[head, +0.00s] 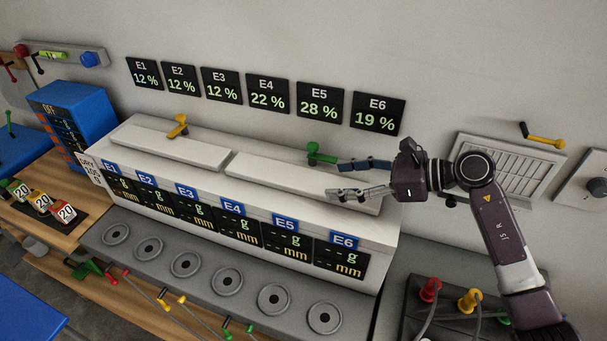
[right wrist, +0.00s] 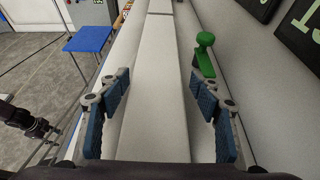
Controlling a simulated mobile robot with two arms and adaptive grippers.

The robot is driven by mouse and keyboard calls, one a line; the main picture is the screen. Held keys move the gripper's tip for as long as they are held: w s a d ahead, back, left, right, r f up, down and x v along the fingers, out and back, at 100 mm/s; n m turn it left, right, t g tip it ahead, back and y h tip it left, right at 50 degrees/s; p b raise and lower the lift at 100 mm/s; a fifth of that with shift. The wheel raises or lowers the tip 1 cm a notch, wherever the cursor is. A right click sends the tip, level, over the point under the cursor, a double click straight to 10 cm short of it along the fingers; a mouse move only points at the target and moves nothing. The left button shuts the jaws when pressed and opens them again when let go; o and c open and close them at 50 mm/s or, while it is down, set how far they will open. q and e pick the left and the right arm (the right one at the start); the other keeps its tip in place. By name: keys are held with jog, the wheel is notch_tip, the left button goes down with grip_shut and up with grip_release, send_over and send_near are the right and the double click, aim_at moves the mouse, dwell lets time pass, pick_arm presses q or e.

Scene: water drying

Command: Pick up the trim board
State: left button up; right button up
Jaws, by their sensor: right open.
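Two long white boards lie end to end on top of the white display housing, and I take them as trim boards. The left board (head: 165,142) is clear of me. The right board (head: 265,174) runs under my right gripper (head: 338,180), which is open and empty over its right end. In the right wrist view the board (right wrist: 155,105) runs between the spread blue-padded fingers of the gripper (right wrist: 160,90), with no visible grip. A dark jointed part, probably my left gripper (right wrist: 38,127), shows at the left edge there; its jaws are unclear.
A wall vent (head: 505,168) is at right. Round dishes (head: 274,299) line the front ledge.

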aim_at(315, 181)
jog(key=p+x, duration=0.2)
jog(key=x, duration=0.1)
jog(key=p+x, duration=0.1)
jog(key=x, duration=0.1)
jog(key=shift+s+a+r, duration=0.1)
jog(key=shift+a+r, duration=0.15)
jog(key=shift+a, duration=0.05)
jog(key=shift+a+f, duration=0.2)
jog(key=shift+a, duration=0.1)
jog(key=shift+a+f, duration=0.1)
jog(key=shift+f, duration=0.05)
jog(key=c, duration=1)
pick_arm(q)
notch_tip(315, 181, up, 4)
jog(key=shift+s+f, duration=0.15)
pick_arm(e)
jog(key=shift+c, duration=0.2)
jog(key=shift+r, duration=0.2)
